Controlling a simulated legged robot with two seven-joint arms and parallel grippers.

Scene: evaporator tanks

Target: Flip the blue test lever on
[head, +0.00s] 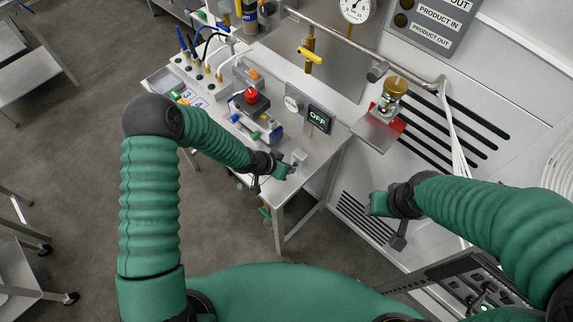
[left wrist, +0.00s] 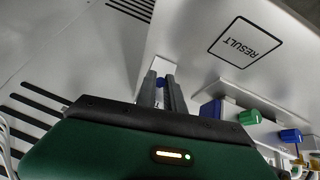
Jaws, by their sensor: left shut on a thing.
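My left gripper (head: 292,169) is at the front right of the steel table, at a small pale fitting (head: 299,156). In the left wrist view its two dark fingers (left wrist: 160,92) are closed around the blue test lever (left wrist: 160,82), of which only a small blue part shows between them. The fingers hide most of the lever. A dark display reading OFF (head: 318,119) stands behind the lever. My right gripper (head: 378,203) is off to the right of the table, away from the lever, and its fingers are not clear.
A device with a red knob (head: 251,96) and blue and green parts stands left of the lever. A yellow valve handle (head: 309,56) and a brass fitting (head: 395,87) are behind. A RESULT label (left wrist: 245,42) is on the tabletop.

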